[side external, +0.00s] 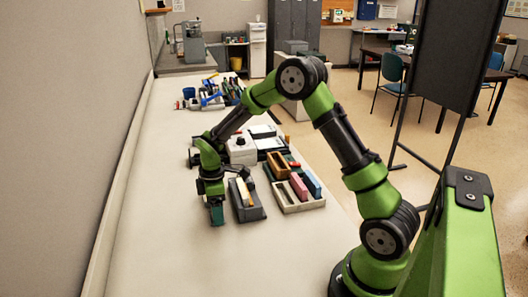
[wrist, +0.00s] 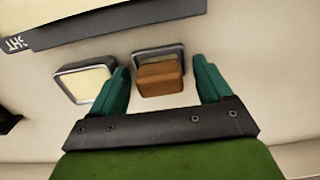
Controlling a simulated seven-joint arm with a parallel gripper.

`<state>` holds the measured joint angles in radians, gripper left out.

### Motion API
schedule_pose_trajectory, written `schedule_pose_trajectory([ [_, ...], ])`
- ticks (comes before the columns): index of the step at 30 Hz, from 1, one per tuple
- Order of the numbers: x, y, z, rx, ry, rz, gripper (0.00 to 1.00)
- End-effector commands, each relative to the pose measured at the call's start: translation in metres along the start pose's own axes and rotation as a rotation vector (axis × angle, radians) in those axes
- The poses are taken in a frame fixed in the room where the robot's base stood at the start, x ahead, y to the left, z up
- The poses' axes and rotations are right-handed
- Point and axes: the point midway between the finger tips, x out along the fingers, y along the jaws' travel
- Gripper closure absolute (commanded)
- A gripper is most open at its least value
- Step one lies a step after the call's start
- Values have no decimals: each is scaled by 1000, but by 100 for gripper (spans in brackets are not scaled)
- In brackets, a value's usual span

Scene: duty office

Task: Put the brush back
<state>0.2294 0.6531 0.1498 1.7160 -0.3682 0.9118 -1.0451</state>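My gripper (side external: 216,220) points down at the bench in the side view, just left of a grey holder (side external: 252,214) with a pale yellow piece in it. In the wrist view my gripper (wrist: 161,68) has its two teal fingers apart. A brown wooden block (wrist: 160,80) in front of a metal-rimmed frame (wrist: 158,52) lies between them, with a gap on each side. I cannot tell if this block is the brush.
A second metal-rimmed piece with a cream face (wrist: 84,84) lies beside the left finger. A dark lettered strip (wrist: 110,22) runs beyond. A white device (side external: 240,150) and a cluster of tools with a blue cup (side external: 189,92) stand farther back. The near bench is clear.

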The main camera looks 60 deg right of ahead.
Motion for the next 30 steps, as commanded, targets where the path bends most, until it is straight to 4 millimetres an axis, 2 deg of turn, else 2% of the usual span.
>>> schedule_pose_trajectory([
  [7, -2, 0, 0, 0, 0, 1, 22],
  [11, -13, 1, 0, 0, 2, 4, 22],
  [24, -101, 1, 0, 1, 3, 4, 22],
  [30, -122, 0, 0, 1, 2, 4, 22],
])
